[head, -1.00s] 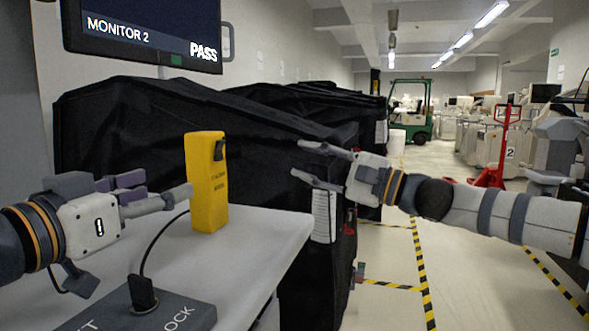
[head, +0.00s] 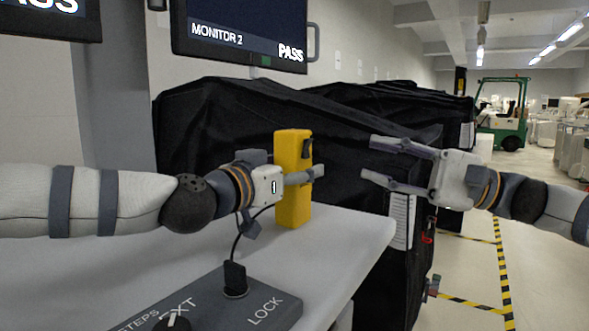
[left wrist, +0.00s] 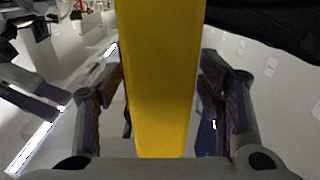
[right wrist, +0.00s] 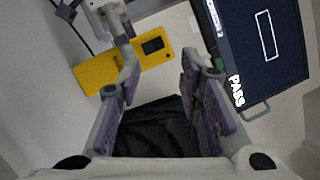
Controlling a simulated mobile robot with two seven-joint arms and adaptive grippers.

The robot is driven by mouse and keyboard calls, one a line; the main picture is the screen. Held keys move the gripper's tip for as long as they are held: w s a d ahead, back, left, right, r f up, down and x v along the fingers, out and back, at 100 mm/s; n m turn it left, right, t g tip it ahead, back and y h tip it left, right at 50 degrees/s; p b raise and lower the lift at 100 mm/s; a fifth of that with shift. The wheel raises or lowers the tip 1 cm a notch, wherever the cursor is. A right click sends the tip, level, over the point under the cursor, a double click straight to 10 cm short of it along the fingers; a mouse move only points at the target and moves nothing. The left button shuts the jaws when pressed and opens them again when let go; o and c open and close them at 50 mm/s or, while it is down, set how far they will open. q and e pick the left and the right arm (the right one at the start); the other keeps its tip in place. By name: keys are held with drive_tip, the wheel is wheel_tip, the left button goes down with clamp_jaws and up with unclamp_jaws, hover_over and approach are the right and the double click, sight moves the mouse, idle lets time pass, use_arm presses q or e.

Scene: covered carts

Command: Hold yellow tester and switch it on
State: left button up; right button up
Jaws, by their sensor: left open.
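The yellow tester (head: 292,207) stands upright on the grey table, and a dark part shows on its upper right side. My left gripper (head: 304,177) is open around it: one finger crosses its front, and the left wrist view shows the tester (left wrist: 158,100) between the two fingers, with slight gaps at both sides. My right gripper (head: 370,160) is open and empty to the right of the tester, fingers pointing at it. In the right wrist view the tester (right wrist: 95,74) lies beyond the left finger, with a dark rectangular patch on it.
A grey panel (head: 215,300) with a plugged black cable and a knob sits at the table's front. The table (head: 350,235) ends just right of the tester. Black covered carts (head: 215,115) stand behind. A monitor (head: 240,35) reading PASS hangs above.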

use_arm(q)
drive_tip(key=shift+c, duration=0.6)
drive_tip(key=c, duration=1.3)
use_arm(e)
drive_tip(key=shift+s+a+f, duration=0.1)
drive_tip(key=shift+s+f, duration=0.05)
drive_tip(key=shift+s, duration=0.05)
drive_tip(key=c, duration=0.7)
drive_tip(key=shift+s+a+f+n+t+y, duration=0.1)
drive_tip(key=shift+s+f+n+t+y, duration=0.2)
drive_tip(key=shift+s+f+n+y, duration=0.65)
clamp_jaws()
drive_tip(key=shift+s+d+f+m+t+h, duration=0.15)
drive_tip(key=shift+s+d+f+t+h, duration=0.15)
drive_tip(key=shift+f+t, duration=0.55)
drive_tip(key=shift+s+d+f+m+t+h, duration=0.15)
drive_tip(key=shift+s+f+t, duration=0.3)
drive_tip(key=shift+t, duration=0.9)
drive_tip(key=shift+s+d+f+m+t+h, duration=0.15)
drive_tip(key=shift+s+d+f+t, duration=0.3)
drive_tip(key=shift+t, duration=0.65)
drive_tip(key=shift+w+a+f, duration=0.1)
drive_tip(key=shift+a, duration=0.1)
